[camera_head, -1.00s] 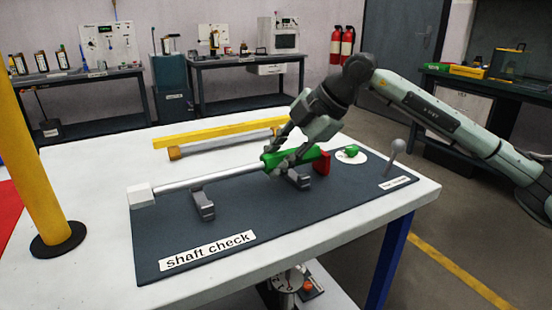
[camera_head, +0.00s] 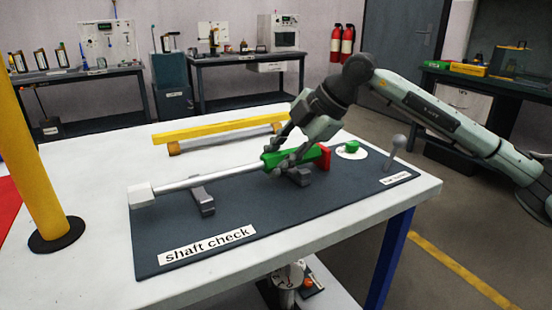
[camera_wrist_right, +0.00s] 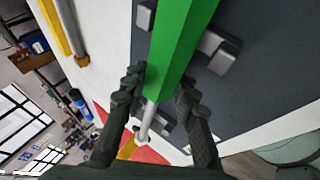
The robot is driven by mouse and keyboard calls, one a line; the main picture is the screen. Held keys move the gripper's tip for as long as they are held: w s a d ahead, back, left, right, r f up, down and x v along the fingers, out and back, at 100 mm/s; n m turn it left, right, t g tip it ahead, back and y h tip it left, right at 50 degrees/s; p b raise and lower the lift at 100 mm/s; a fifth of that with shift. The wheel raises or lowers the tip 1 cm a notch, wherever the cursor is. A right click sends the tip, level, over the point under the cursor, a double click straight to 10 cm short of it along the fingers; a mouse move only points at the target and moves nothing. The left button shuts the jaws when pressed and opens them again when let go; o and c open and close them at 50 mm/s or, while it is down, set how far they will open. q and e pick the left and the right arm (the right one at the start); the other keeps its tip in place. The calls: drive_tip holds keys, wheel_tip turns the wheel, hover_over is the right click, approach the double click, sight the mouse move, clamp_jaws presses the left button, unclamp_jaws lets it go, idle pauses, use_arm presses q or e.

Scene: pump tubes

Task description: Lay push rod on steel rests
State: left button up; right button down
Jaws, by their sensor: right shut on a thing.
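The push rod (camera_head: 225,177) is a silver shaft with a white block at its left end, a green section and a red piece at its right end. It spans the two grey steel rests, the left one (camera_head: 203,200) and the right one (camera_head: 299,177), on the dark mat. I cannot tell whether it touches them. My right gripper (camera_head: 280,160) is shut on the green section, above the right rest. In the right wrist view the green section (camera_wrist_right: 178,45) runs between my fingers, with a rest (camera_wrist_right: 215,50) beside it. My left gripper is not in view.
The dark mat (camera_head: 280,226) labelled "shaft check" lies on the white table (camera_head: 100,160). A yellow bar (camera_head: 215,133) lies behind it. A yellow post (camera_head: 40,170) stands at the left. A green knob (camera_head: 352,146) and a grey ball-topped pin (camera_head: 396,147) are at the mat's right.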

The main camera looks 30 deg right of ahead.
drive_tip(key=shift+f+b, duration=0.5)
drive_tip(key=shift+f, duration=0.15)
drive_tip(key=shift+s+f, duration=0.1)
drive_tip(key=shift+f, duration=0.2)
drive_tip(key=shift+s+f, duration=0.1)
drive_tip(key=shift+f, duration=0.15)
drive_tip(key=c, duration=1.4)
unclamp_jaws()
drive_tip(key=shift+b, duration=0.3)
drive_tip(key=shift+c, duration=0.2)
drive_tip(key=o, duration=0.3)
drive_tip(key=shift+f, duration=0.15)
